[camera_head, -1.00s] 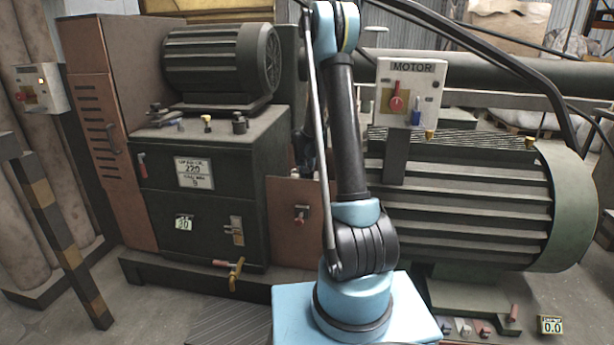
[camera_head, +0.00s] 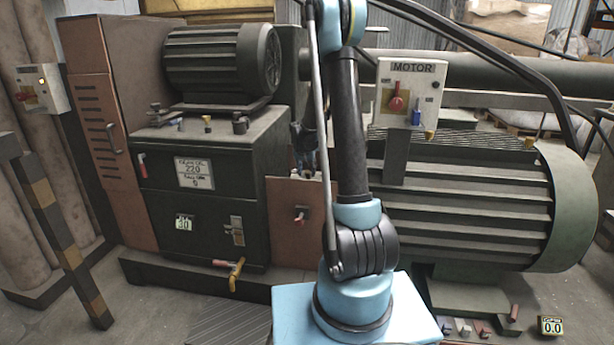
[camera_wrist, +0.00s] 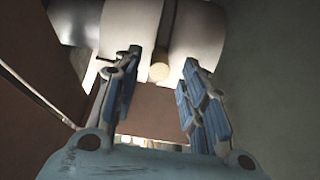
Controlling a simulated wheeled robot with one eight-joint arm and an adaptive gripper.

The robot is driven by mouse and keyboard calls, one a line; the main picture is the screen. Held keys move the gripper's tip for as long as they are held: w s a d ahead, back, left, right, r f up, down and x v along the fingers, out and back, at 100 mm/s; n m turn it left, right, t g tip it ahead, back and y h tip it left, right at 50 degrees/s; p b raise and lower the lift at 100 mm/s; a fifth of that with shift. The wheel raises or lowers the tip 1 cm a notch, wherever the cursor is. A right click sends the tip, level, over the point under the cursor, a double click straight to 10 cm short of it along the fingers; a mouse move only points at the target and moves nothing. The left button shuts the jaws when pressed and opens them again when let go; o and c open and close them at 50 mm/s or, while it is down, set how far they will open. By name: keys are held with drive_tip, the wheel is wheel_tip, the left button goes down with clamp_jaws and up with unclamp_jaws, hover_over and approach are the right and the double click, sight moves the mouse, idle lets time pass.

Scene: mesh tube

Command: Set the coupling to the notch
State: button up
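In the wrist view a pale, rounded body that looks like the coupling (camera_wrist: 197,35) lies across the top, split by a dark seam. A small brass-coloured peg (camera_wrist: 159,73) sits at that seam. My gripper (camera_wrist: 160,62) is open and empty, one finger on each side of the peg, with a gap to it on both sides. I cannot tell how far the fingertips are from the coupling in depth. In the head view my gripper is a dark shape partly behind my arm, and the coupling cannot be made out. I cannot pick out a notch.
A dark cabinet (camera_head: 205,180) with a small motor (camera_head: 220,62) on top stands left. A large ribbed motor (camera_head: 460,200) stands right, with a MOTOR switch box (camera_head: 408,92) above it. A brown panel (camera_head: 297,220) fills the gap between. Thick cables (camera_head: 500,60) hang upper right.

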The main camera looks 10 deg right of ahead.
drive_tip(key=v, duration=0.8)
drive_tip(key=shift+s, duration=0.1)
drive_tip(key=s+d+r+n+g, duration=0.15)
drive_tip(key=s+r, duration=0.35)
drive_tip(key=s, duration=0.8)
drive_tip(key=s+d+f+n+g+y, duration=0.1)
drive_tip(key=s+f, duration=0.1)
drive_tip(key=s, duration=1.4)
drive_tip(key=s+d+f+n, duration=0.1)
drive_tip(key=s+f, duration=0.2)
drive_tip(key=s, duration=1.3)
drive_tip(key=shift+s+g+y, duration=0.35)
drive_tip(key=shift+y, duration=0.05)
drive_tip(key=shift+w+f, duration=0.15)
drive_tip(key=shift+w, duration=0.35)
